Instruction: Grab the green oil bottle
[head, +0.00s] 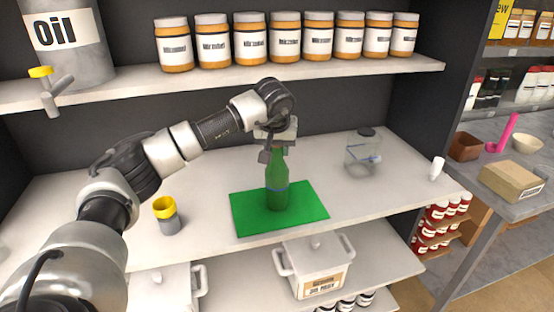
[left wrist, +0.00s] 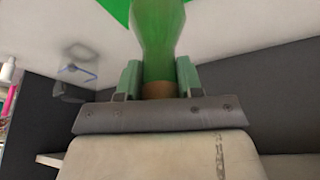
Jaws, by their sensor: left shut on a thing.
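The green oil bottle (head: 277,188) stands upright on a green mat (head: 248,217) on the middle shelf. My left gripper (head: 278,146) is at the top of the bottle, shut on its neck. In the left wrist view the bottle (left wrist: 158,40) shows between the two green-padded fingers of the gripper (left wrist: 158,80), with a brown band at its neck. The bottle's top is hidden by the gripper. My right gripper is not in view.
A yellow-and-grey cup (head: 168,217) stands left of the mat. A clear jar (head: 362,153) and a small white item (head: 437,168) stand to the right. Labelled jars (head: 250,42) and a grey oil container (head: 68,50) fill the shelf above. A white pot (head: 317,268) sits below.

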